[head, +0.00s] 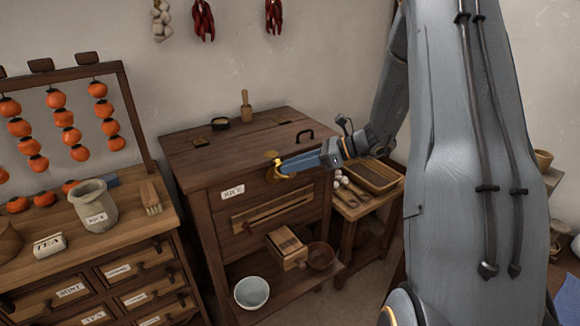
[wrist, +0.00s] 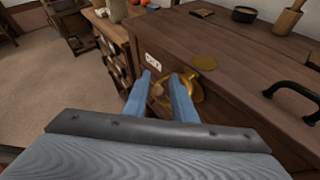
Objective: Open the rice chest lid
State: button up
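The rice chest (head: 232,218) is dark wood with a RICE label (head: 232,192) on its front. Its lid (head: 237,150) lies flat and shut, with a black handle (head: 304,135) near the right edge. A round brass plate (head: 270,154) sits at the lid's front edge, with a brass latch (wrist: 196,92) below it on the front. My gripper (head: 284,168) is at the latch. In the wrist view my blue fingers (wrist: 160,78) are apart, and the right finger overlaps the latch, partly hiding it. I cannot tell whether it touches.
A dark bowl (head: 220,123) and a wooden pestle (head: 246,106) stand at the back of the chest top. A drawer cabinet (head: 100,240) with a jar (head: 94,208) is at left. A small table with a tray (head: 374,181) stands close on the right.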

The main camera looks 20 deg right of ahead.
jog(key=b+v, duration=0.2)
jog(key=v, duration=0.5)
